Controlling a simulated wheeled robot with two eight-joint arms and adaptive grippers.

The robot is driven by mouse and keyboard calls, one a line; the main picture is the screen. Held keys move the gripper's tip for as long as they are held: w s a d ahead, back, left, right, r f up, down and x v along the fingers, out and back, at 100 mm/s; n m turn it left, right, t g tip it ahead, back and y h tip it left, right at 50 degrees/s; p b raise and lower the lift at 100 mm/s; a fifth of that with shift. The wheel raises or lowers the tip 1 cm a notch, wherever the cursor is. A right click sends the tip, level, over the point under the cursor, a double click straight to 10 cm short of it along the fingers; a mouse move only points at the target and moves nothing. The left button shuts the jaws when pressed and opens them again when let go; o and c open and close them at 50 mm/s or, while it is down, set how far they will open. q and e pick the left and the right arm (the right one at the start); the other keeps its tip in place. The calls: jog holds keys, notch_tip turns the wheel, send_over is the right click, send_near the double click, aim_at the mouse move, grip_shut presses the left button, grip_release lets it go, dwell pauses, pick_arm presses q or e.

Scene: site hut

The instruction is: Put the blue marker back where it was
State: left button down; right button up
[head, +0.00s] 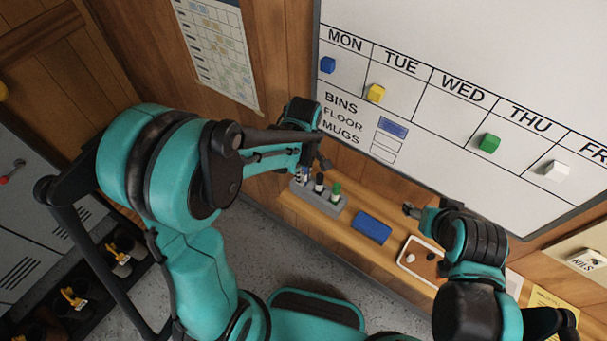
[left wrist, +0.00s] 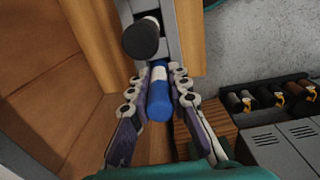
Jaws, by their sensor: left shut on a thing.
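In the head view, my left gripper (head: 302,168) is over the left end of a grey marker holder (head: 328,205) on the wooden ledge. In the left wrist view, its fingers (left wrist: 160,92) are shut around the blue marker (left wrist: 159,103), whose blue end faces the camera and whose white band shows. The grey holder (left wrist: 153,8) is just beyond it. I cannot tell whether the marker's lower end is inside a slot. A black-capped marker (head: 319,183) and a green-capped marker (head: 336,190) stand upright in the holder. My right gripper (head: 411,210) is over the ledge; its jaws are unclear.
A blue block (head: 371,227) and a white-rimmed tray (head: 405,246) with small pieces lie right of the holder on the ledge. The whiteboard (head: 440,140) with coloured magnets is behind. Grey lockers (head: 30,240) and a rack of dark boots or cups stand at left.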

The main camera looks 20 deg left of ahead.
pick_arm(q)
jog(key=shift+f, duration=0.1)
jog(key=c, duration=1.4)
grip_release()
jog(key=shift+c, duration=0.2)
